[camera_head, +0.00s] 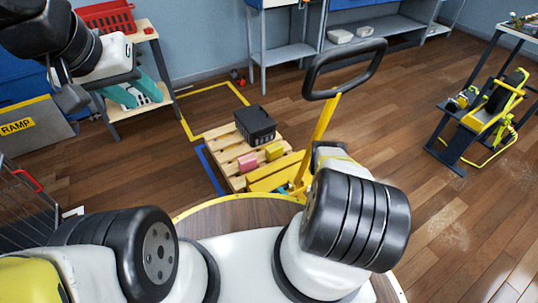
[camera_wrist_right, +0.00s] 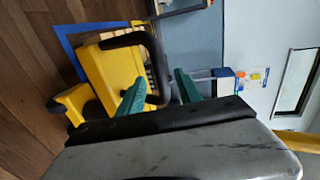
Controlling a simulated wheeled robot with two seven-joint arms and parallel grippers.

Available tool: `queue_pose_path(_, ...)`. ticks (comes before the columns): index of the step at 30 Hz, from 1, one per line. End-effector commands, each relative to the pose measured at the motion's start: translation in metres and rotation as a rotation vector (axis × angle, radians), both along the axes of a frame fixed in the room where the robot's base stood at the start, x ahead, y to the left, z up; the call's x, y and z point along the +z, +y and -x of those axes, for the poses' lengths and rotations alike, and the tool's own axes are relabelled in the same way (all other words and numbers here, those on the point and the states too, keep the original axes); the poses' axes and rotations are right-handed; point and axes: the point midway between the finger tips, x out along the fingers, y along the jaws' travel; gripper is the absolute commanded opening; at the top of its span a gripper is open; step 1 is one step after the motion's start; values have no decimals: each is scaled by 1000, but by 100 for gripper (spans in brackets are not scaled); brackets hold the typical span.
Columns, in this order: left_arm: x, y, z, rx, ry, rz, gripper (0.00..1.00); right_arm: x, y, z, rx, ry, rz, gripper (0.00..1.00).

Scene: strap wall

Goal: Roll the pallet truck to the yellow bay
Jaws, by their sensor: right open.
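The pallet truck (camera_head: 273,179) is yellow, with a black loop handle (camera_head: 345,68) on a yellow tiller. A wooden pallet (camera_head: 236,183) sits at its front, bearing a black crate (camera_head: 255,124) and small pink and yellow boxes. The yellow-taped bay (camera_head: 210,131) lies beyond the pallet; blue tape (camera_head: 212,172) runs along the pallet's left. My right gripper (camera_wrist_right: 158,84) is open, its teal fingers apart, with the handle (camera_wrist_right: 125,40) between or behind them; I cannot tell contact. My left gripper (camera_head: 145,92) is at the upper left, apart from the truck; its jaw gap is unclear.
A shelf with a red basket (camera_head: 105,17) stands at the upper left, near a ramp box (camera_head: 30,127). Grey shelving (camera_head: 285,52) lines the back wall. A black-and-yellow machine (camera_head: 485,112) stands at the right. The wooden floor between it and the truck is clear.

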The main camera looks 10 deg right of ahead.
Motion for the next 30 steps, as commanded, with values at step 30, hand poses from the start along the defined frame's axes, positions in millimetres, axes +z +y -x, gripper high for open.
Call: queue_pose_path(30, 0, 0, 0, 0, 0, 0, 36, -15, 25, -69, 0, 0, 0, 12)
